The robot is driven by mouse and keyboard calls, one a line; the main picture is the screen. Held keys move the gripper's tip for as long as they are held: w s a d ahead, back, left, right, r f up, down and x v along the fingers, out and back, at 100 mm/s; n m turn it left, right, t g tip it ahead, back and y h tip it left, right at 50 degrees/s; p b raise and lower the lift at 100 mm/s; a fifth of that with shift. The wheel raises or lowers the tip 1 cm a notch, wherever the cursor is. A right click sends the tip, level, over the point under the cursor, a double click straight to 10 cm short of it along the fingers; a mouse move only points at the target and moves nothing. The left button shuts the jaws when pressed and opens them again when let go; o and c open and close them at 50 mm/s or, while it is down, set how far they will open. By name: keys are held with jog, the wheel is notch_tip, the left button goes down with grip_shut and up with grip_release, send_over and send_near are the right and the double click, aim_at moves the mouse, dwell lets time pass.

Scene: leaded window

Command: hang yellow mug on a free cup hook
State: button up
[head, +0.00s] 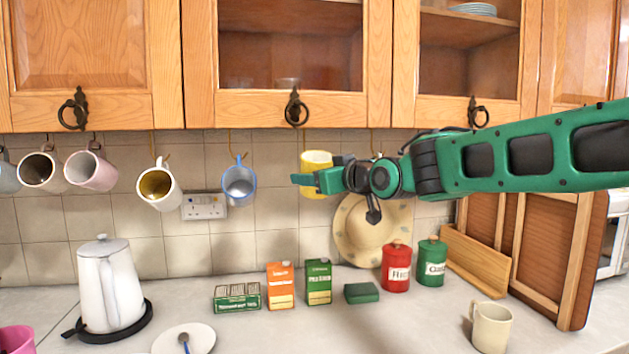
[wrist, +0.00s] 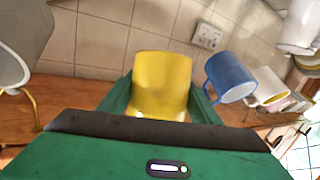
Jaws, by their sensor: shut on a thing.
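The yellow mug (head: 317,161) is held just below the underside of the wall cabinets, to the right of the hanging blue mug (head: 239,184). My gripper (head: 305,180) is shut on the yellow mug, with its green fingers on either side. In the wrist view the yellow mug (wrist: 161,85) sits between the two fingers of my gripper (wrist: 160,100). Its handle does not show, and I cannot tell whether it touches a hook. A cup hook (head: 373,140) shows just right of the mug, partly behind my arm.
A white mug (head: 158,188), a pink mug (head: 90,170) and a brown mug (head: 40,171) hang farther left. In the wrist view a greyish object (wrist: 18,40) is close on the left, near a brass hook (wrist: 32,105).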

jog(key=o, duration=1.4)
jog(key=shift+c, duration=0.2)
jog(key=shift+s+d, duration=0.1)
jog(key=v, duration=1)
jog(key=s+d+f+m+g+h, duration=0.2)
jog(key=s+d+f+m+h, duration=0.1)
jog(key=d+f, duration=0.55)
jog(key=s+d+f+m+g+h, duration=0.15)
jog(key=s+d+f+h, duration=0.35)
jog(key=d, duration=0.6)
jog(key=s+d+f+m+g+h, duration=0.1)
jog(key=s+d+f+m+g, duration=0.15)
jog(key=d+f, duration=0.65)
jog(key=s+d+f+m+g, duration=0.2)
jog(key=s+d+f, duration=0.1)
jog(key=s, duration=0.6)
jog(key=s+d+f+m+g, duration=0.3)
jog(key=s+d+f, duration=0.1)
jog(key=s, duration=0.5)
jog(key=s+d+f+m+g, duration=0.2)
jog(key=s+d+f+m, duration=0.1)
jog(key=s, duration=0.6)
jog(key=shift+s+d+f+h, duration=0.3)
jog(key=shift+d+f+h, duration=0.1)
jog(key=shift+d+f, duration=0.3)
